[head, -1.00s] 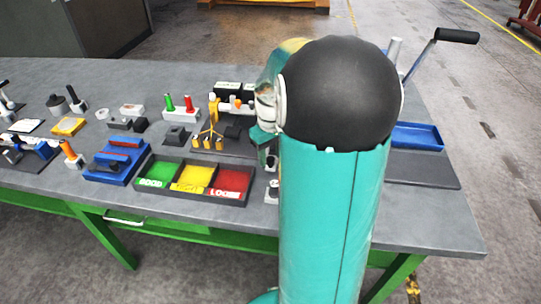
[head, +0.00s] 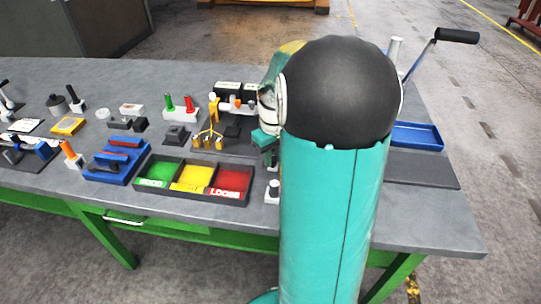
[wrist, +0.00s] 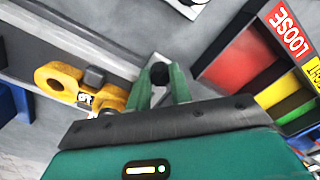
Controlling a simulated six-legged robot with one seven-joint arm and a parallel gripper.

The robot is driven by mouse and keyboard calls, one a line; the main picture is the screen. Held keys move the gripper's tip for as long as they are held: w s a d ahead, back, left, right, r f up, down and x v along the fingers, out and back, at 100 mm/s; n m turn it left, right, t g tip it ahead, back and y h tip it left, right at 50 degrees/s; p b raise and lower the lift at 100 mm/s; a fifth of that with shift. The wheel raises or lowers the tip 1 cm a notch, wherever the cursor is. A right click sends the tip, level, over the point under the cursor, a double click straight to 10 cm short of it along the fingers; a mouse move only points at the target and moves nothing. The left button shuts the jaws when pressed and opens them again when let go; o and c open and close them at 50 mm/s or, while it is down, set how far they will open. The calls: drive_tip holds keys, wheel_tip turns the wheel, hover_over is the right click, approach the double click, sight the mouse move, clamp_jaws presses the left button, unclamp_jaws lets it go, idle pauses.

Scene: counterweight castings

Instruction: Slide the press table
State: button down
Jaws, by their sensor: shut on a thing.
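In the wrist view, the two green fingers of my gripper (wrist: 162,84) are closed around a round black knob (wrist: 159,72). The knob stands beside a pale grey rail (wrist: 118,62). A yellow part (wrist: 70,84) with a small label sits on the left of the fingers. In the head view, a press lever with a black grip (head: 457,36) sticks out behind my arm. My arm hides most of the press, and I cannot make out the press table clearly. Only a teal bit of my gripper (head: 266,141) shows there, left of the arm.
A three-part bin (head: 196,198) with green, yellow and red compartments stands close left of my gripper; it also shows in the wrist view. A blue tray (head: 416,136) lies on the right. A blue fixture (head: 116,162) and several small tools crowd the left of the workbench (head: 445,232).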

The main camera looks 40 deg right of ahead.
drive_tip(key=s+d, duration=0.4)
drive_tip(key=s, duration=0.1)
drive_tip(key=s+d, duration=0.3)
drive_tip(key=s, duration=0.2)
drive_tip(key=s+d, duration=0.4)
drive_tip(key=shift+s+d, duration=0.3)
drive_tip(key=shift+s, duration=0.1)
drive_tip(key=c, duration=1.3)
unclamp_jaws()
drive_tip(key=shift+o, duration=0.2)
wheel_tip(320, 180, up, 14)
drive_tip(key=shift+a, duration=0.1)
